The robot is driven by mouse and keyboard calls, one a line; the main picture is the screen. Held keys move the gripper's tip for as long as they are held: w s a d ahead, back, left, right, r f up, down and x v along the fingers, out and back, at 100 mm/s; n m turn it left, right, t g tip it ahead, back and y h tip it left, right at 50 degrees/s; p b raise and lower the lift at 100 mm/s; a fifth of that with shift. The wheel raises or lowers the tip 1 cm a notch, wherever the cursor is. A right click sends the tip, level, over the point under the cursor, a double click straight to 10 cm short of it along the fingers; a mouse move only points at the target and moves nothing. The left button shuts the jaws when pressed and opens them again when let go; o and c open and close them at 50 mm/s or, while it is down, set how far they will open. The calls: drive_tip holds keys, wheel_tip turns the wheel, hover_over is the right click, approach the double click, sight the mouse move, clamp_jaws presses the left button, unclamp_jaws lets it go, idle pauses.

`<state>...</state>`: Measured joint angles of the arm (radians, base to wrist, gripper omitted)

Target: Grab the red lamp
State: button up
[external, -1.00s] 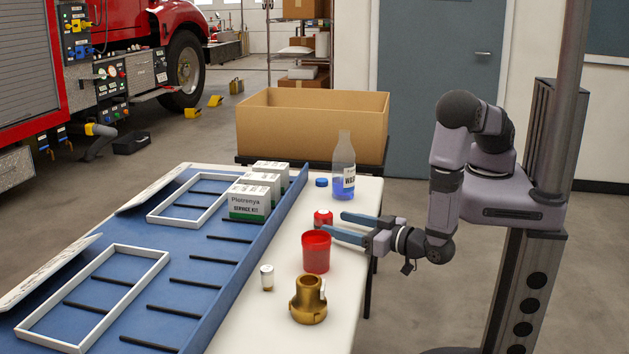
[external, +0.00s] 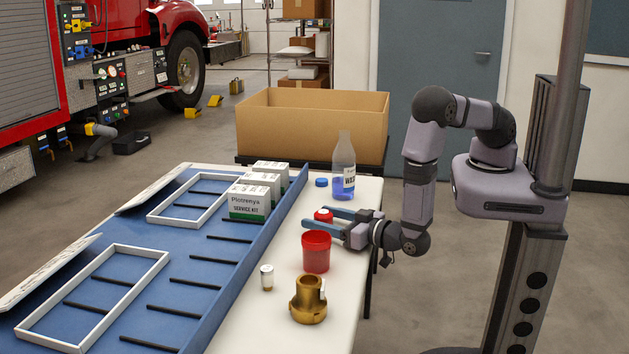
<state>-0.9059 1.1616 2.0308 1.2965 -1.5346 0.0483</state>
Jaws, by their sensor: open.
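The small red lamp (external: 323,216), with a pale top, sits on the white table (external: 285,305) behind the red cup. My gripper (external: 318,218) is open and low over the table, its blue fingers pointing left. The lamp shows between the two fingers, one on its far side and one on its near side. The near finger hides its lower part, and I cannot tell whether either finger touches it.
A red cup (external: 316,254) stands close in front of the near finger. A bottle with blue liquid (external: 343,168) and a blue cap (external: 321,182) are behind. A brass fitting (external: 308,300) and a small vial (external: 267,278) are nearer. A blue tray (external: 215,290) lies left.

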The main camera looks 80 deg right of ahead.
sight(323, 211)
drive_tip(key=c, duration=1.2)
drive_tip(key=shift+o, duration=0.2)
drive_tip(key=shift+r, duration=5)
